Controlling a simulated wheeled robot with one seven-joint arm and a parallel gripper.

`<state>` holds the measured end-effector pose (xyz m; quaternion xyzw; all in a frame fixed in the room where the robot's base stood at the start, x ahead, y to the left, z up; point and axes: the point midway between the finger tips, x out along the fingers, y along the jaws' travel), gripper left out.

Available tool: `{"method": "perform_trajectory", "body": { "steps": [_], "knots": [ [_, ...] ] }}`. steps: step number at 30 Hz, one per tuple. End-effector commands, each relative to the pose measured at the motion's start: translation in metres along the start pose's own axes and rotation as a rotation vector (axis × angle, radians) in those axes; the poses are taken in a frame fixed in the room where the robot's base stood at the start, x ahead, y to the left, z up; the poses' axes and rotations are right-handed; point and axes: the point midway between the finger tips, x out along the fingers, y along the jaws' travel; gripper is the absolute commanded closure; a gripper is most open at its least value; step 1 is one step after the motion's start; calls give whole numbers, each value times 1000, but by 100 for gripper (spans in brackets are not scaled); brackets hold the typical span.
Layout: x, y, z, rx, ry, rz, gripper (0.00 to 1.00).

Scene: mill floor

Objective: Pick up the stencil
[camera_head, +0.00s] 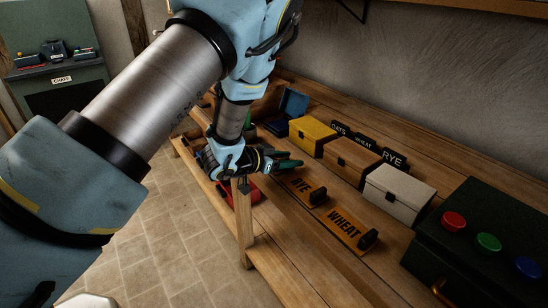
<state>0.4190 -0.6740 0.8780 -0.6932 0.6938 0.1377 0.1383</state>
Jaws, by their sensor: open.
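Two flat orange-brown stencils lie on the wooden bench, each with a black handle at its right end. One is lettered RYE (301,187) and the other, nearer me, is lettered WHEAT (345,229). My gripper (289,161) is open above the bench, just beyond the RYE stencil and apart from it as far as I can see. My gripper hides the bench surface under and behind it, so I cannot tell whether another stencil lies there.
A yellow box (312,136), a brown box (351,160) and a cream box (397,192) stand behind the stencils. Small black signs (366,142) read OATS, WHEAT and RYE. A dark green case (470,250) with coloured buttons stands at right. A red object (243,194) sits below the bench top.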

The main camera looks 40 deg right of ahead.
Motion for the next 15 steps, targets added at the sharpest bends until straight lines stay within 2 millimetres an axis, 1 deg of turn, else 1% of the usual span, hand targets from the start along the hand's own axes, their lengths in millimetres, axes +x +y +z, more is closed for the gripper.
{"method": "perform_trajectory", "body": {
  "steps": [3,10,11,15],
  "knots": [
    [9,0,0,0,-1,-1,45],
    [11,-1,0,-1,0,-2,45],
    [11,-1,0,-1,0,-2,46],
    [11,-1,0,-1,0,-2,62]
  ]
}}
